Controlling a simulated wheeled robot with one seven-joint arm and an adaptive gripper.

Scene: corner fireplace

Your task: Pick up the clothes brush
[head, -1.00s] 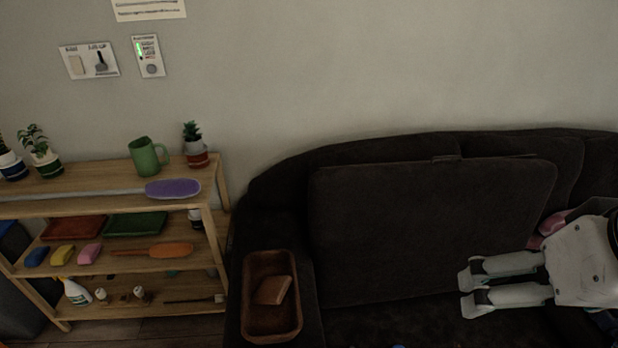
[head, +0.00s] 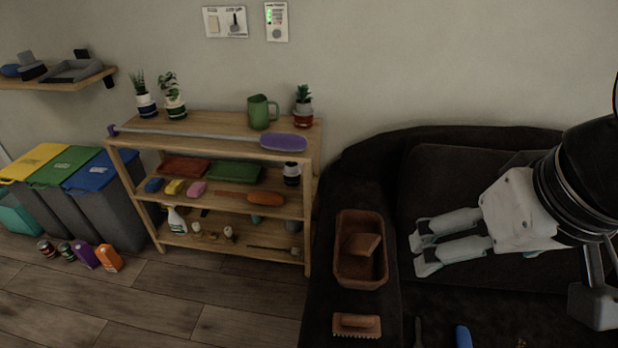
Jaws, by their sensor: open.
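A brown wooden brush (head: 357,325) with a toothed or bristled lower edge lies on the dark sofa's arm at the bottom of the head view. It looks like the clothes brush, though I cannot be sure. An orange brush (head: 264,198) with a long handle lies on the middle shelf and may be another brush. My gripper (head: 418,254) is open and empty, its fingers pointing left. In the picture it is above and to the right of the brown brush, apart from it.
A brown wooden tray (head: 344,268) holding a brown block stands on the sofa arm, behind the brown brush. A blue item (head: 463,337) lies at the bottom edge. A wooden shelf unit (head: 214,118) stands left. Coloured bins (head: 88,172) stand further left.

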